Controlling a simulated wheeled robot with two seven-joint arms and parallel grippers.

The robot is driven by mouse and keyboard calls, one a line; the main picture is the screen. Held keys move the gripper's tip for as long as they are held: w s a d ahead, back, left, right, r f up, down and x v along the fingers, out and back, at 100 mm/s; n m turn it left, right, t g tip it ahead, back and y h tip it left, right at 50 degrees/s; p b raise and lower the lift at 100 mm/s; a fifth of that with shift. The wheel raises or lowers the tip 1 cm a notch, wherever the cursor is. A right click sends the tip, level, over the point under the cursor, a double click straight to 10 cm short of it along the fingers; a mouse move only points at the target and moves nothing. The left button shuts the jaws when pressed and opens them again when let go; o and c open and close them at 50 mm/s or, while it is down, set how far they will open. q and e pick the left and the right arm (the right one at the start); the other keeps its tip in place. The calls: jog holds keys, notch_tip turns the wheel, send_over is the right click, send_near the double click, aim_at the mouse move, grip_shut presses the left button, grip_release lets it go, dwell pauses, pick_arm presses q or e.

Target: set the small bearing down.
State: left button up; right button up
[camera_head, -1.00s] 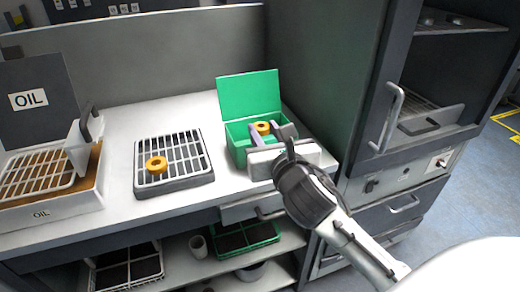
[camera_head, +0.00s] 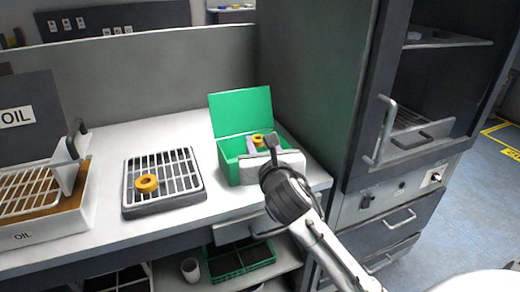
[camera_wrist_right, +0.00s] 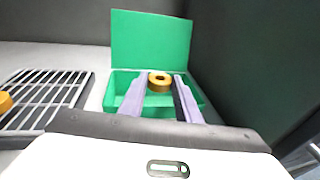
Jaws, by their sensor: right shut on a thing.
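A small yellow bearing (camera_head: 258,140) is between the fingers of my right gripper (camera_head: 262,145), at the open green box (camera_head: 232,172). In the right wrist view the bearing (camera_wrist_right: 160,82) sits between the two fingertips, and the gripper is shut on it. The box (camera_wrist_right: 122,82) lies around and below the fingers, its lid (camera_wrist_right: 150,38) raised behind them. I cannot tell whether the bearing touches the box floor. A second, larger-looking yellow bearing (camera_head: 146,184) lies on the black-and-white grate (camera_head: 180,203). My left gripper is not in view.
A white oil container (camera_head: 60,222) with a basket and raised lid stands at the left of the bench. A dark cabinet wall (camera_head: 310,80) rises close to the right of the box. Bare bench (camera_head: 140,130) lies behind the grate.

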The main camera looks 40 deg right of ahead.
jog(key=shift+f, duration=0.4)
jog(key=shift+f, duration=0.2)
jog(key=shift+f, duration=0.4)
jog(key=o, duration=1.2)
jog(key=v, duration=0.8)
jog(key=r+v, duration=0.1)
jog(key=v, duration=0.3)
jog(key=shift+s, duration=0.1)
